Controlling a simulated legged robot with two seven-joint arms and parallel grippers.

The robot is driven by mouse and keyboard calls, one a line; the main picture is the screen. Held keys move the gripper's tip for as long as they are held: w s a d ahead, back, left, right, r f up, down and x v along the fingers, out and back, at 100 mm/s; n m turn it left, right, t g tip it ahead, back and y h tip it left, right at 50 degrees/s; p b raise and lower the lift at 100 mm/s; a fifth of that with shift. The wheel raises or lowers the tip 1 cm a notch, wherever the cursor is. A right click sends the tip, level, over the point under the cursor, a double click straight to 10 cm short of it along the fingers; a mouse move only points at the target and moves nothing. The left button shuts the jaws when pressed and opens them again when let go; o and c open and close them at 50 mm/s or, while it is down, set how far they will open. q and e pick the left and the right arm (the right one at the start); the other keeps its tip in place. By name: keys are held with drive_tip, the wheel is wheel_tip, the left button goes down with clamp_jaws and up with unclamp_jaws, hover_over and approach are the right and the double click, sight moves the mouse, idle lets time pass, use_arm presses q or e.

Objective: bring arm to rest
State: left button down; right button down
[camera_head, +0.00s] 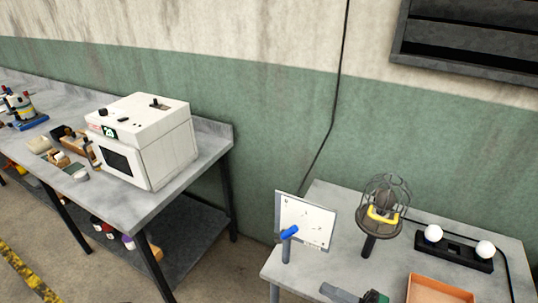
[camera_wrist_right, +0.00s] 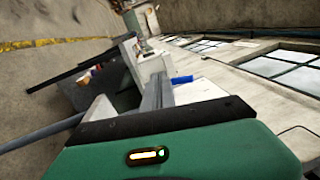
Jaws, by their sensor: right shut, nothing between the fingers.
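My right gripper (camera_head: 328,290) shows at the bottom edge of the head view, with grey fingers and a green body, in front of the small table on the right. Its fingers are shut with nothing between them. In the right wrist view the green body fills the bottom and the grey shut fingers (camera_wrist_right: 157,95) point away from it. Most of my right arm is out of the head view. My left gripper is in neither view.
The small table (camera_head: 335,270) holds a white plate (camera_head: 312,222) with a blue handle (camera_head: 289,232), a caged lamp (camera_head: 384,205), a black holder with white balls (camera_head: 455,250) and an orange tray (camera_head: 440,290). A white machine (camera_head: 150,140) stands on the left bench (camera_head: 150,200).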

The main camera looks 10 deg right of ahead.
drive_tip(key=s+a+f+n+g+h, duration=0.2)
drive_tip(key=s+f+n+g+h, duration=0.15)
drive_tip(key=s+g, duration=0.3)
drive_tip(key=s+a+f+n+g+h, duration=0.2)
drive_tip(key=s+a+f+g+h, duration=0.1)
drive_tip(key=s+f+g+h, duration=0.3)
drive_tip(key=w+d+r+n+t+h, duration=0.2)
drive_tip(key=w+d+r+t+h, duration=0.2)
drive_tip(key=r+h, duration=0.3)
drive_tip(key=shift+w+d, duration=0.25)
drive_tip(key=shift+w, duration=0.55)
drive_tip(key=shift+d, duration=0.2)
